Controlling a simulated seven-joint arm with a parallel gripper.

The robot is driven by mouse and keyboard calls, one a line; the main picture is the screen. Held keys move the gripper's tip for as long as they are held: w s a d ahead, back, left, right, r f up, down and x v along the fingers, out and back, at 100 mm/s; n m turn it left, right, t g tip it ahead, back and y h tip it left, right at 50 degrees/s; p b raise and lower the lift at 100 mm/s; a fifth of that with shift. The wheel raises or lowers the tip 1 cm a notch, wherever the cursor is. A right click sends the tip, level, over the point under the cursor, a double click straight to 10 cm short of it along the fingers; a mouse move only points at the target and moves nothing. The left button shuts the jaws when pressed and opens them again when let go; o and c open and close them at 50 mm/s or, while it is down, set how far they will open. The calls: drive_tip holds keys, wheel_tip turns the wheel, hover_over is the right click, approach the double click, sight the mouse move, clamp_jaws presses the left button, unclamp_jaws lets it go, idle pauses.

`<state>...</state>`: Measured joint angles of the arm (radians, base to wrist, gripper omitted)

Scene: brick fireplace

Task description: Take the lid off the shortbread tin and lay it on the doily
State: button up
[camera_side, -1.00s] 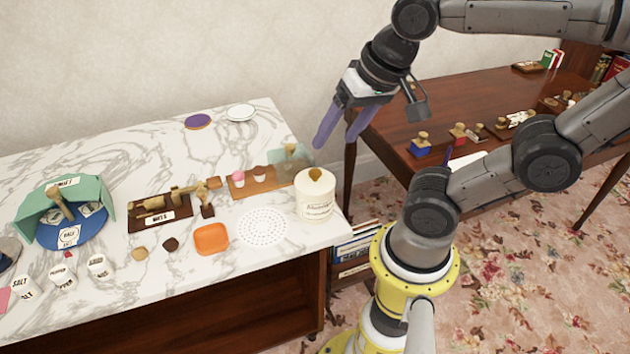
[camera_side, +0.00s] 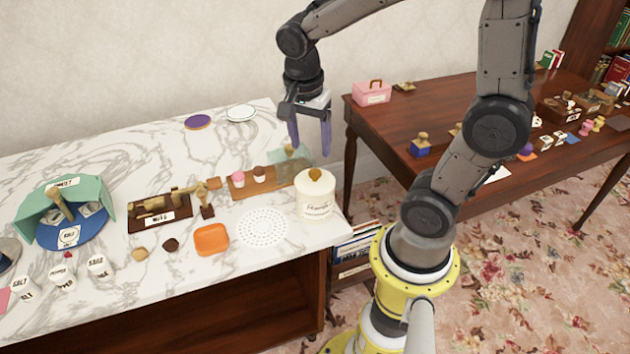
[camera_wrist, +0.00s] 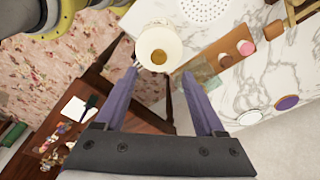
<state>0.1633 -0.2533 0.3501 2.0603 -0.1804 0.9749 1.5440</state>
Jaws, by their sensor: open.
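The shortbread tin (camera_side: 317,204) is a cream cylinder with lettering, upright near the right front corner of the marble counter. Its cream lid (camera_side: 315,181) with a gold knob is on top. The lid also shows in the wrist view (camera_wrist: 159,47), between and beyond my fingertips. The doily (camera_side: 263,227) is a round white perforated mat lying flat and bare just left of the tin; part of it shows in the wrist view (camera_wrist: 204,8). My gripper (camera_side: 311,150) has purple fingers, is open and empty, and hangs pointing down above and behind the tin, apart from the lid.
A wooden board (camera_side: 262,180) with small cakes and a clear greenish piece lies behind the doily. An orange square dish (camera_side: 211,239) is left of the doily. A dark tray with brass pieces (camera_side: 160,212) stands farther left. The counter's right edge is close to the tin.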

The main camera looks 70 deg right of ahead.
sight(315, 172)
drive_tip(key=f, duration=0.2)
drive_tip(key=d+f, duration=0.1)
drive_tip(key=f, duration=0.5)
drive_tip(key=shift+s+d+f, duration=0.1)
drive_tip(key=shift+s+d, duration=0.1)
drive_tip(key=shift+d, duration=0.05)
drive_tip(key=shift+c, duration=0.2)
clamp_jaws()
